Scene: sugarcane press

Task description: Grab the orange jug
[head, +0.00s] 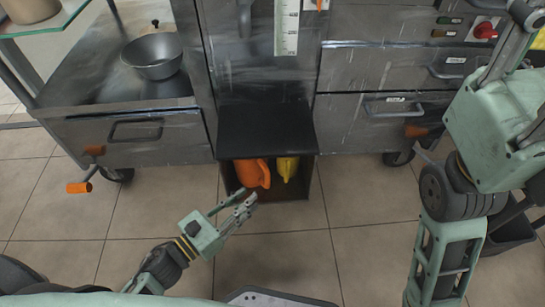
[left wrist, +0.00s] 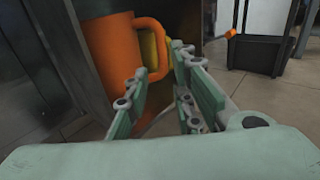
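The orange jug (head: 250,173) stands in the open dark compartment (head: 232,183) at the bottom of the steel unit. Its handle faces right, and its upper part is partly hidden under the compartment's top. In the left wrist view the orange jug (left wrist: 111,52) is just beyond my left gripper's fingers. My left gripper (head: 246,201) is open and empty, low in front of the compartment.
A yellow jug (head: 287,167) stands right beside the orange one. The dark flap (head: 265,130) overhangs the compartment. Steel drawers (head: 395,123) and a cart with a metal bowl (head: 152,57) flank it. The tiled floor (head: 330,250) in front is clear.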

